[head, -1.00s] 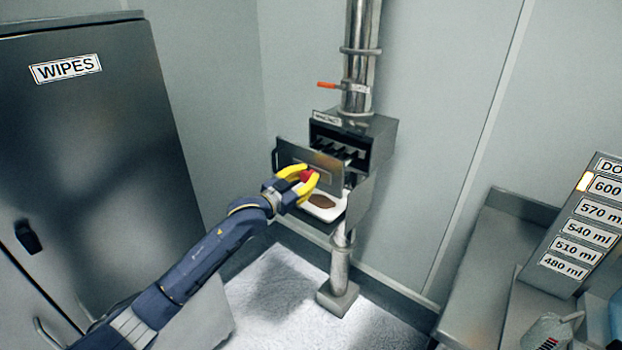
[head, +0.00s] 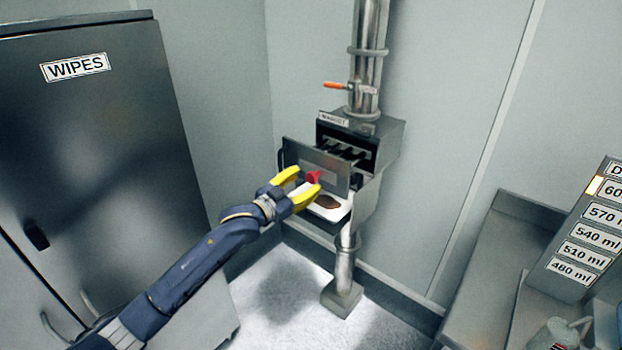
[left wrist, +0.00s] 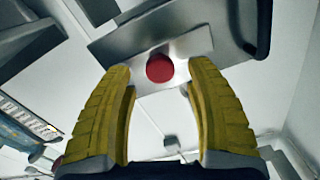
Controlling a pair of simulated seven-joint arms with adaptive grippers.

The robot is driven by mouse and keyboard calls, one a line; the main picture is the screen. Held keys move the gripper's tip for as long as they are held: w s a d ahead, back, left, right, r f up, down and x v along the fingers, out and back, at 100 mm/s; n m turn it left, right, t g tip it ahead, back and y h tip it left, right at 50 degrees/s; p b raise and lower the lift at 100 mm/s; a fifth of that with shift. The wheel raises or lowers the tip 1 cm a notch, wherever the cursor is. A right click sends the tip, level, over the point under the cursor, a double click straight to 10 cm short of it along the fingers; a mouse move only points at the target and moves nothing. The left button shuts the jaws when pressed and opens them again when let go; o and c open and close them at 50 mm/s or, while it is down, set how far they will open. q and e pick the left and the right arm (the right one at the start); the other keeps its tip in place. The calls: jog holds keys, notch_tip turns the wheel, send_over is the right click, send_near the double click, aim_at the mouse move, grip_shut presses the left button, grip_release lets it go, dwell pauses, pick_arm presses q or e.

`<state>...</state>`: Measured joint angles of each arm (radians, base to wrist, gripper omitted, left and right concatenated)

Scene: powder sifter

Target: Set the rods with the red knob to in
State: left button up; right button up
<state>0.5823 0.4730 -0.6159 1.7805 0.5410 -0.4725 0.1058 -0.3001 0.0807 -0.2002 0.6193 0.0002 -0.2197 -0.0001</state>
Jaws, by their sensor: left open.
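The red knob (head: 313,177) sits on the front plate (head: 334,180) of the rod drawer, which stands out from the sifter housing (head: 385,135). Dark rods (head: 343,152) show behind the plate, between it and the housing's opening. My left gripper (head: 304,183) is open, its yellow fingers either side of the knob's line and apart from it. In the left wrist view the knob (left wrist: 160,68) lies ahead, between and just beyond the fingertips. My right gripper is not in view.
A white tray (head: 322,213) with brown powder sits below the plate. An orange-handled valve (head: 338,85) is on the pipe above. A grey cabinet labelled WIPES (head: 90,130) stands at left, a bench (head: 490,250) at right.

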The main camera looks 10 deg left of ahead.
pick_arm(q)
jog(key=v, duration=0.8)
